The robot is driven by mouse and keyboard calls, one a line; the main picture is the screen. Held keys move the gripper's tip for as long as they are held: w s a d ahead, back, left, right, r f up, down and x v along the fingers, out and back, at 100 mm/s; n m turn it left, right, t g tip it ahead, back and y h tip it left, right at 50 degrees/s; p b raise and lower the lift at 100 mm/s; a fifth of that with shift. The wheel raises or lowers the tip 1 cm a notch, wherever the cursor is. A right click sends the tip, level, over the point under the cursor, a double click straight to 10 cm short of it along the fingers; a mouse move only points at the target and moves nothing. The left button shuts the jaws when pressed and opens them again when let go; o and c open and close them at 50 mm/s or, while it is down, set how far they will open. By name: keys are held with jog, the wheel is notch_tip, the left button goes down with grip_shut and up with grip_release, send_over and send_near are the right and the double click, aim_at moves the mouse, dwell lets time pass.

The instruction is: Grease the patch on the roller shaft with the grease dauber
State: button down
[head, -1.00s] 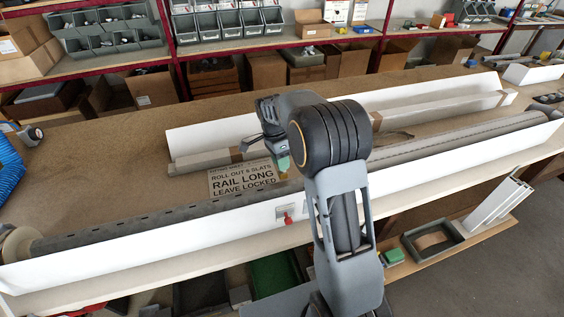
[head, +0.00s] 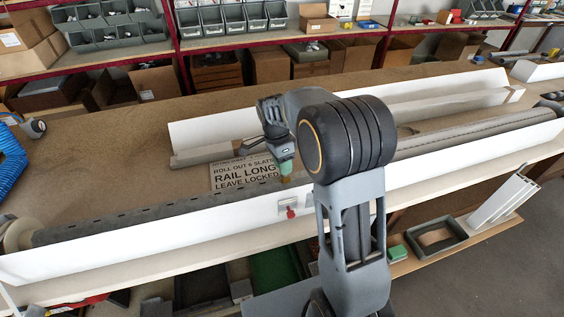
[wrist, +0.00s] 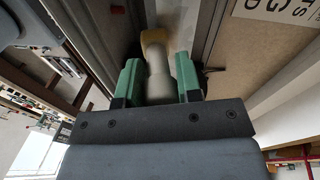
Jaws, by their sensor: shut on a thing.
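My gripper (head: 285,166) is over the roller shaft (head: 180,212), near the right end of the printed sign. In the wrist view its green fingers (wrist: 158,82) are shut on the pale handle of the grease dauber (wrist: 159,85). The dauber's yellowish head points away from the fingers, towards the shaft. In the head view the dauber's tip (head: 285,179) shows just under the fingers, at the shaft; I cannot tell if it touches. The shaft is long and dark grey and lies in a white profile. I cannot make out the patch.
The sign (head: 245,173) lies on the bench behind the shaft. A red knob (head: 291,213) is on the white profile's front. A long white profile (head: 210,129) and wrapped lengths lie behind. A blue coil (head: 10,160) is at the far left.

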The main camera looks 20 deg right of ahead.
jog(key=shift+a, duration=0.15)
jog(key=shift+a, duration=0.5)
jog(key=shift+w+a, duration=0.1)
jog(key=shift+w, duration=0.05)
jog(key=shift+w+p, duration=0.9)
jog(key=shift+w, duration=1)
jog(key=shift+r, duration=0.15)
jog(key=shift+s+d+p+v, duration=0.1)
jog(key=shift+s+p+v, duration=0.1)
jog(key=shift+p+v, duration=0.65)
jog(key=shift+s+d+p+v, duration=0.1)
jog(key=shift+s+p+v, duration=0.1)
jog(key=shift+p+v, duration=0.6)
jog(key=shift+s+d+p+v, duration=0.15)
jog(key=shift+p+v, duration=0.4)
jog(key=shift+v, duration=0.55)
jog(key=shift+r, duration=0.3)
